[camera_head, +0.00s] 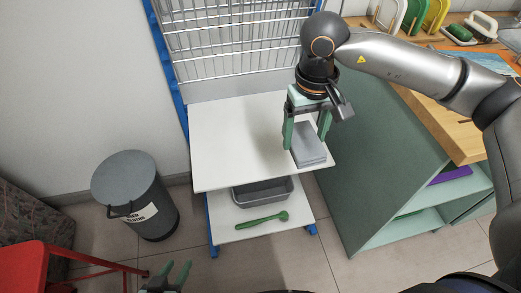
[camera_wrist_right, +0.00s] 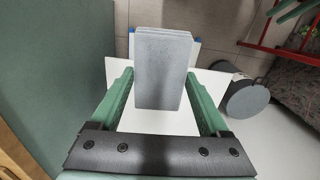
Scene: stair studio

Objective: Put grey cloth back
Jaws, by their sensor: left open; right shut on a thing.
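The grey cloth (camera_head: 310,152) is a folded flat stack at the right end of the white upper shelf (camera_head: 230,150). My right gripper (camera_head: 306,138) comes down from above and is shut on the cloth, with one green finger on either side. In the right wrist view the cloth (camera_wrist_right: 164,70) lies between the two fingers, over the white shelf top (camera_wrist_right: 215,90). I cannot tell whether it rests on the shelf or hangs just above it. My left gripper (camera_head: 168,277) is open and empty at the bottom edge, low and away from the shelf.
A grey tray (camera_head: 262,192) and a green spoon (camera_head: 262,220) sit on the lower shelf. A wire rack (camera_head: 235,40) stands behind. A green cabinet (camera_head: 375,170) is close on the right. A grey bin (camera_head: 140,195) and red chair (camera_head: 30,262) are at left. The upper shelf's left part is clear.

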